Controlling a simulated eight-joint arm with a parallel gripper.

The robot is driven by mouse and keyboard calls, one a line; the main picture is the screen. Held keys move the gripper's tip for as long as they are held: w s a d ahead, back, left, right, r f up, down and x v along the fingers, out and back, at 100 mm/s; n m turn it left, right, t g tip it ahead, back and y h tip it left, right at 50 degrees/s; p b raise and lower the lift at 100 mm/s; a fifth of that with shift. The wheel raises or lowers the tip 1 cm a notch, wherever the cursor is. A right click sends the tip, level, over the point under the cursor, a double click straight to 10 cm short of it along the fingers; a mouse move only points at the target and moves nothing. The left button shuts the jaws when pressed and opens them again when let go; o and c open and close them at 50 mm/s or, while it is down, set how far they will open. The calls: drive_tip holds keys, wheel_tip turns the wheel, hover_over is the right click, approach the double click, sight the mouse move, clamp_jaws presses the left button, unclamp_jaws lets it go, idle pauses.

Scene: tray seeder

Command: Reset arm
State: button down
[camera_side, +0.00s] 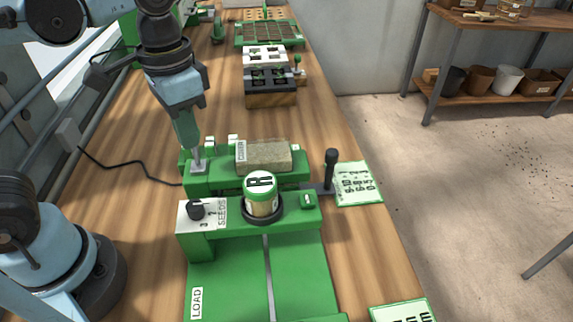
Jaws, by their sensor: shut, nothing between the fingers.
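My gripper (196,158) points down at the left rear of the green tray seeder (225,242). Its narrow tip is shut with nothing in it. The tip is at or just above a small grey plate (199,168) on the machine; I cannot tell whether they touch. A tan block (266,155) with a label lies behind the jar. A lever with a black knob (331,158) stands upright on the right side. A black dial (196,210) sits on the white SEEDS panel.
A printed card (358,183) lies right of the lever, and another card (403,313) is at the lower right edge. Dark and white stamped blocks (268,78) and a green tray (268,34) stand farther back. A black cable (125,168) crosses the wooden bench at left.

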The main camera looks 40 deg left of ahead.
drive_tip(key=shift+w+a+f, duration=0.1)
drive_tip(key=shift+f, duration=0.45)
drive_tip(key=shift+w+a+f, duration=0.1)
drive_tip(key=shift+f, duration=0.45)
drive_tip(key=shift+s+d+r, duration=0.25)
drive_tip(key=shift+s+d, duration=0.35)
drive_tip(key=shift+s+d+r, duration=0.2)
drive_tip(key=shift+s+d, duration=0.35)
drive_tip(key=shift+s, duration=0.05)
drive_tip(key=shift+s+d+r, duration=0.25)
drive_tip(key=shift+s+d, duration=0.35)
